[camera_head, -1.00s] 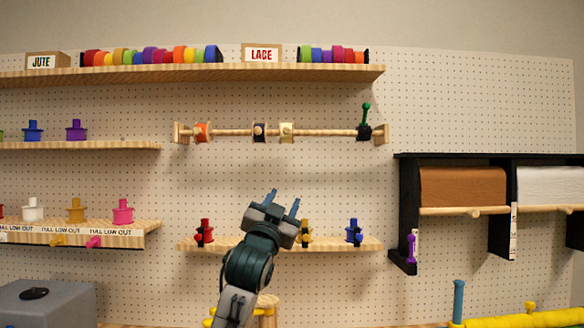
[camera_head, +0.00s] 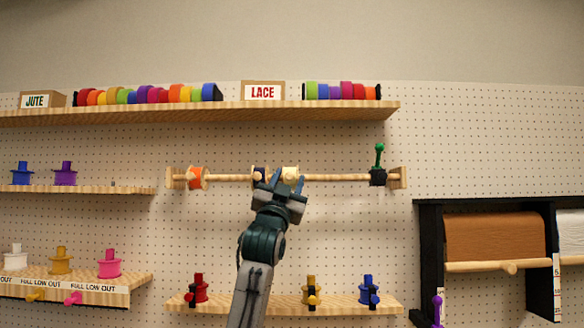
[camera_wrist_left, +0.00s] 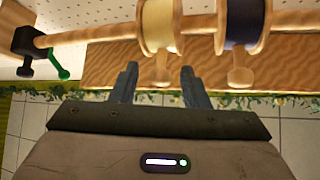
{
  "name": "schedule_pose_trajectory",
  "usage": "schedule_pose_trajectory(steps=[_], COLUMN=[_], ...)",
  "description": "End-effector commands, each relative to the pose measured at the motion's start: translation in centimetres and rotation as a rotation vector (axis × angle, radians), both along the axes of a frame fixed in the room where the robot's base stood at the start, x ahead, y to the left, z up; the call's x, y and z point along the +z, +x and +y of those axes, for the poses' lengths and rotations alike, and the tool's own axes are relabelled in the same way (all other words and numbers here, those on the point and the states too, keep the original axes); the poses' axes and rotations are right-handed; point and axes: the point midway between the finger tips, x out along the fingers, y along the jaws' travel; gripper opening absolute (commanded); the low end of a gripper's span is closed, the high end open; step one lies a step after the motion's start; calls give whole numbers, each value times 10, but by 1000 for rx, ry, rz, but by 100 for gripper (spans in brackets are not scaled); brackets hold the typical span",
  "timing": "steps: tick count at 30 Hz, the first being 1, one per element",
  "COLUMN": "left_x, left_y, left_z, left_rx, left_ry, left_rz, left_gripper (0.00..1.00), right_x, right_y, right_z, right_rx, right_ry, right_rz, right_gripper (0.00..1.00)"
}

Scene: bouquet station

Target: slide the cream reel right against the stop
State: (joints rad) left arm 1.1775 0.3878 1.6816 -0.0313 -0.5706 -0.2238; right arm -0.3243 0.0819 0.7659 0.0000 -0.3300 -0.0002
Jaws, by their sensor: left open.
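The cream reel (camera_head: 290,172) hangs on a horizontal wooden rod (camera_head: 335,177), right of a dark purple reel (camera_head: 260,174). My left gripper (camera_head: 287,182) is open just in front of and below the cream reel and partly covers it. In the left wrist view the cream reel (camera_wrist_left: 160,22) has a wooden knob (camera_wrist_left: 160,70), which appears between the open fingertips (camera_wrist_left: 159,80). I cannot tell whether they touch it. The black stop (camera_head: 378,177) with a green handle is near the rod's right end, apart from the reel. It also shows in the wrist view (camera_wrist_left: 27,42). My right gripper is not in view.
An orange reel (camera_head: 196,177) is near the rod's left end. The rod is bare between the cream reel and the stop. A shelf of ribbon rolls (camera_head: 230,113) runs above, and a lower shelf (camera_head: 330,301) with several spools is below.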

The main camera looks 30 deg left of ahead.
Motion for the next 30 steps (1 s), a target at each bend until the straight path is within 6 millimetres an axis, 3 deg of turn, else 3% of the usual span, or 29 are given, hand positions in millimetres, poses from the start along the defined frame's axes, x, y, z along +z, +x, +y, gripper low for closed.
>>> schedule_pose_trajectory(steps=[3, 7, 19, 26, 30], left_x=[12, 21, 24, 24, 24], left_y=[10, 21, 27, 27, 27], left_z=[2, 5, 6, 7, 6], left_rx=[-1, -2, -1, -1, 0], left_ry=[-1, -1, 0, 0, 0], left_rz=[0, 1, 0, 0, 1], left_gripper=[42, 42, 42, 0, 0], right_x=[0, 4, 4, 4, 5], right_y=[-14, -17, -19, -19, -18], right_z=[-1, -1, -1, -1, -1], right_rx=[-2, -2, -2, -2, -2], right_ry=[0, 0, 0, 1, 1], right_rz=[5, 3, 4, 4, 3], right_gripper=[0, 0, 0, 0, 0])
